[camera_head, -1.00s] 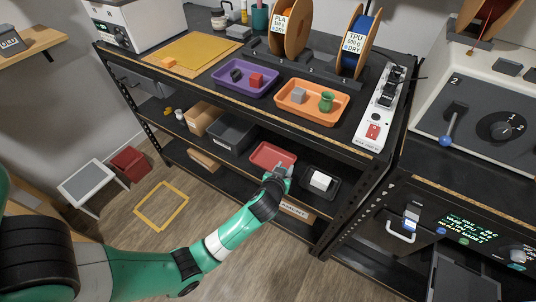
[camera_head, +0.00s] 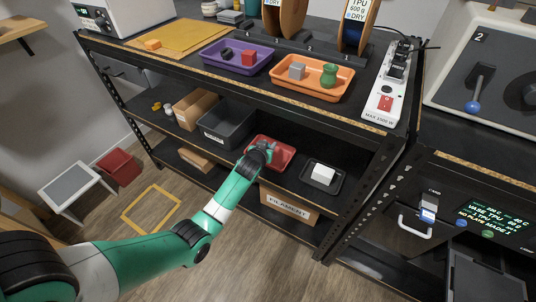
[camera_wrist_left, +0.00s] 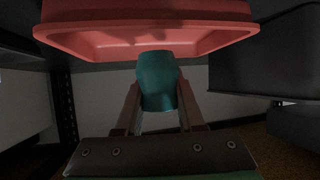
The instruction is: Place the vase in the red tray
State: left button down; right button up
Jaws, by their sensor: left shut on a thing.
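The red tray (camera_head: 289,160) lies on the middle shelf under the workbench top. My left gripper (camera_head: 266,148) reaches over the red tray in the head view. In the left wrist view my left gripper (camera_wrist_left: 158,100) is shut on a teal vase (camera_wrist_left: 158,82), its fingers on either side. The red tray (camera_wrist_left: 100,37) spans the top of that view, and the vase overlaps its edge in the picture. I cannot tell whether they touch. The held vase is hard to make out in the head view. Another green vase (camera_head: 330,75) stands in the orange tray (camera_head: 312,91) above.
On the same shelf, a black bin (camera_head: 228,127) is left of the red tray and a black tray with a white block (camera_head: 323,174) is right. The bench top (camera_head: 220,84) overhangs the shelf. A purple tray (camera_head: 237,59) sits on top.

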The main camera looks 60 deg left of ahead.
pick_arm(q)
jog(key=f, duration=0.1)
jog(key=f+b, duration=0.2)
jog(key=shift+w+a+f, duration=0.1)
jog(key=shift+a+f, duration=0.15)
jog(key=shift+f, duration=0.1)
jog(key=shift+f, duration=0.15)
jog(key=c, duration=0.5)
grip_release()
